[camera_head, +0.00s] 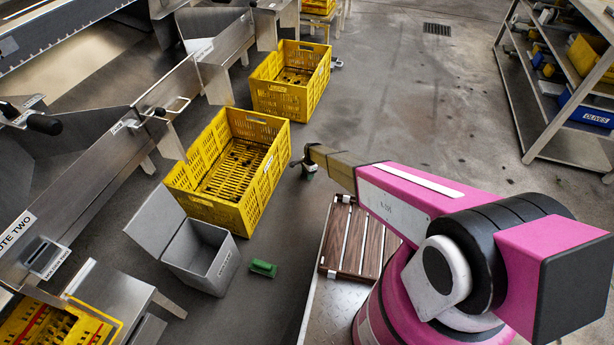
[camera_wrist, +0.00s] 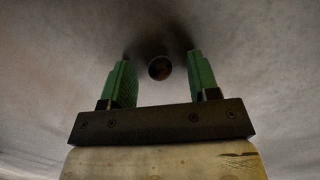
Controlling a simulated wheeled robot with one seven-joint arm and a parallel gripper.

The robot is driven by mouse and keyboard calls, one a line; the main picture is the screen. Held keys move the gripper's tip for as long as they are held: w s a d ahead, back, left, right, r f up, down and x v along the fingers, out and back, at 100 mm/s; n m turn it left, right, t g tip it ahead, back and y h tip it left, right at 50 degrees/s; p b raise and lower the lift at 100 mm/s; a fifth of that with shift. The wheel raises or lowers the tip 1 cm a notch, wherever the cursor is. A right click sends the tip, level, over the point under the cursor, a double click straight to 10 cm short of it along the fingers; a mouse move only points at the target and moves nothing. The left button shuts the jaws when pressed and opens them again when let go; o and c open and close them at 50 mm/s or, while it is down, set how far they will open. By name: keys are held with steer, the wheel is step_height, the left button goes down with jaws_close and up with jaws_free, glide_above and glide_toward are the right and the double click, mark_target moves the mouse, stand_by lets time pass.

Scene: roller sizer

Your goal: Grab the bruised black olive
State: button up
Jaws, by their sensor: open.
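A small dark round olive (camera_wrist: 159,68) lies on the grey floor in the wrist view, with a brownish patch on its face. My gripper (camera_wrist: 159,62) is open, its two green fingers on either side of the olive with a gap at each side. The olive appears between the fingertips; I cannot tell how far below them it is. In the head view my gripper (camera_head: 308,171) is low over the floor, right of a yellow crate. The olive cannot be made out there.
Yellow crates with dark contents stand nearby, one close (camera_head: 213,208) and one farther back (camera_head: 290,101). A grey lidded bin (camera_head: 205,262) and a green block (camera_head: 263,268) are on the floor. Metal chutes line the left. A shelf rack (camera_head: 540,110) stands right; floor between is clear.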

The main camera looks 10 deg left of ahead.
jaws_close()
stand_by(0.4)
